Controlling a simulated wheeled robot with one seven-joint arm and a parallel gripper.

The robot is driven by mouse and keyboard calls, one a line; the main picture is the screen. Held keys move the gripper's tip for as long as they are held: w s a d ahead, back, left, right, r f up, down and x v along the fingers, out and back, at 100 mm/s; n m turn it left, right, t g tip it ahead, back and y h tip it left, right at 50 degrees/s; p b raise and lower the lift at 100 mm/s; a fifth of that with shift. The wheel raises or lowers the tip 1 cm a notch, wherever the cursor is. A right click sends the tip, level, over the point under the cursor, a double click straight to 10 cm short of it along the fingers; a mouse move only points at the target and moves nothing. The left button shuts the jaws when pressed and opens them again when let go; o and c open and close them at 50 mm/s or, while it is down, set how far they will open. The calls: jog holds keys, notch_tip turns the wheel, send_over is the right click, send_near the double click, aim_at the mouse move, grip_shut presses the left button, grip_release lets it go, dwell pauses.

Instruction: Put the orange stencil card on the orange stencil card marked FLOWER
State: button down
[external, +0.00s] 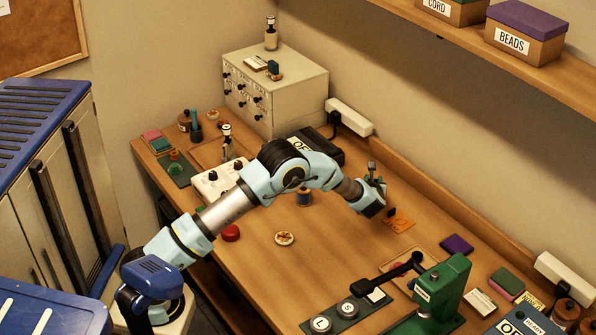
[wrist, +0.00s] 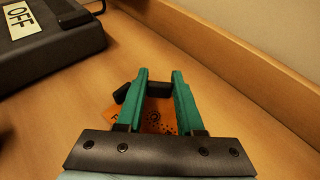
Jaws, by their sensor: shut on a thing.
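My gripper (external: 383,211) is low over the right rear part of the table, beside the back ledge. In the wrist view, its two teal fingers (wrist: 158,84) are closed on a small black grip piece (wrist: 159,89). Orange stencil card (wrist: 160,115) with dark cut-out marks shows between and left of the fingers; it also shows in the external view (external: 399,221) at the fingertips. I cannot tell whether this orange is one card or two overlapping. I cannot read the word FLOWER; the fingers and gripper body hide part of the orange.
A black box marked OFF (wrist: 45,35) stands to the left in the wrist view. A green press (external: 444,288) with a black lever stands in front, near a purple block (external: 457,244) and a tan tray (external: 428,256). The wooden back ledge (external: 470,236) is close. The table's middle is mostly clear.

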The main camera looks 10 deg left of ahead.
jog(key=shift+f, duration=1.05)
jog(key=shift+f, duration=0.2)
jog(key=c, duration=0.8)
grip_release()
jog(key=shift+r, duration=0.25)
jog(key=shift+s+d, duration=0.1)
jog(key=shift+s, duration=0.2)
jog(key=b+v, duration=0.3)
jog(key=v, duration=0.8)
jog(key=shift+s+r, duration=0.15)
jog(key=shift+r, duration=0.05)
